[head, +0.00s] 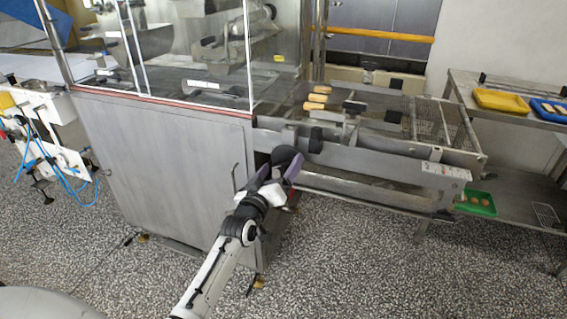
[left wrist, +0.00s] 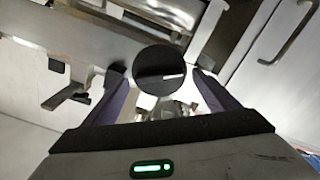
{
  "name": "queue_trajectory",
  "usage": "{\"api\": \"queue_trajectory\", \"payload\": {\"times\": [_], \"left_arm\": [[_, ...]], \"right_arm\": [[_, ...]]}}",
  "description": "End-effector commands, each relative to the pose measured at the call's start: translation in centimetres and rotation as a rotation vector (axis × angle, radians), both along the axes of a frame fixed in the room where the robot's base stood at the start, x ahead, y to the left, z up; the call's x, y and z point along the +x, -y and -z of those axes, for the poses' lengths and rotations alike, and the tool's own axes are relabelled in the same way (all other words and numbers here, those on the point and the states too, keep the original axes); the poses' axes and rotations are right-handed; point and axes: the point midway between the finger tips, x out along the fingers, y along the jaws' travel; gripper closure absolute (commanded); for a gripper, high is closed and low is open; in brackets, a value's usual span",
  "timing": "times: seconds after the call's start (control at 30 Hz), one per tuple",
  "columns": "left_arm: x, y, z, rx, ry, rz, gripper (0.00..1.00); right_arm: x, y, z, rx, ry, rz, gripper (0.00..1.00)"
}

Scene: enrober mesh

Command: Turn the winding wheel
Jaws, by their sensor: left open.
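The winding wheel is a black round disc with a pale slot-like mark. In the left wrist view the wheel (left wrist: 158,72) sits between the tips of my two purple fingers. In the head view the wheel (head: 284,155) shows as a dark shape at the corner of the steel cabinet, under the near rail of the mesh conveyor. My left gripper (head: 279,166) is open, with one finger on each side of the wheel; it also shows in the left wrist view (left wrist: 162,88). I cannot tell whether the fingers touch the wheel. My right gripper is out of view.
The steel cabinet (head: 150,150) with clear guards stands to the left. A side table (head: 490,112) holds yellow and blue trays; a green tray (head: 476,203) sits lower. The speckled floor in front is clear.

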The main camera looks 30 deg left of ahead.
Motion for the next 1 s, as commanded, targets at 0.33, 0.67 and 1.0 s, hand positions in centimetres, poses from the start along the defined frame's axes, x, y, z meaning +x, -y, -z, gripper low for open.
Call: {"api": "queue_trajectory", "payload": {"times": [0.33,0.67,1.0], "left_arm": [[2.8,-0.6,0.0,0.001,0.0,0.001,0.19],[2.8,-0.6,0.0,0.001,-0.001,0.001,0.37],[2.8,-0.5,-0.2,0.247,-0.065,0.002,0.47]], "right_arm": [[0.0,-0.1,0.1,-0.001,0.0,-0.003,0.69],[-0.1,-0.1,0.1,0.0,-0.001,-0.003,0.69],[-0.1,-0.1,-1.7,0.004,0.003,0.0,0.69]]}}
